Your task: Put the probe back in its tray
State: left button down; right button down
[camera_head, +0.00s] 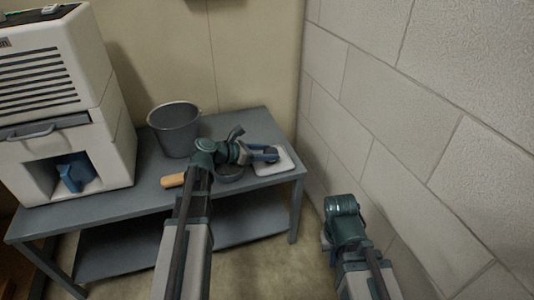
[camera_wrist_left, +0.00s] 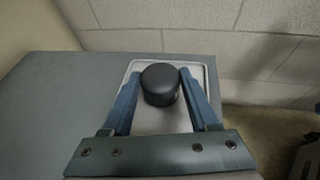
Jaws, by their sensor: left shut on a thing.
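The probe, a dark rounded cylinder (camera_wrist_left: 160,84), sits between the two blue fingers of my left gripper (camera_wrist_left: 161,88) in the left wrist view. The gripper is shut on it. In the head view my left gripper (camera_head: 265,153) is over the pale tray (camera_head: 287,166) at the right end of the table. The tray (camera_wrist_left: 205,72) lies behind and under the probe in the wrist view. I cannot tell whether the probe touches the tray. My right gripper (camera_head: 342,207) is low near the wall; its fingers are hidden.
The grey table (camera_head: 118,205) has a lower shelf. A tan cylinder (camera_head: 173,180) is beside the arm. A white machine (camera_head: 60,100) fills the left; a block wall (camera_head: 420,110) closes the right.

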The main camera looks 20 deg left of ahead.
pick_arm(q)
jog(key=shift+c, duration=0.8)
grip_release()
jog(key=shift+r+p, duration=0.25)
jog(key=shift+p, duration=0.1)
jog(key=p+v, duration=0.4)
jog(key=v, duration=0.6)
jog(key=shift+s+a, duration=0.15)
jog(key=shift+s, duration=0.1)
jog(key=shift+s+a+r, duration=0.15)
jog(key=shift+s+a, duration=0.3)
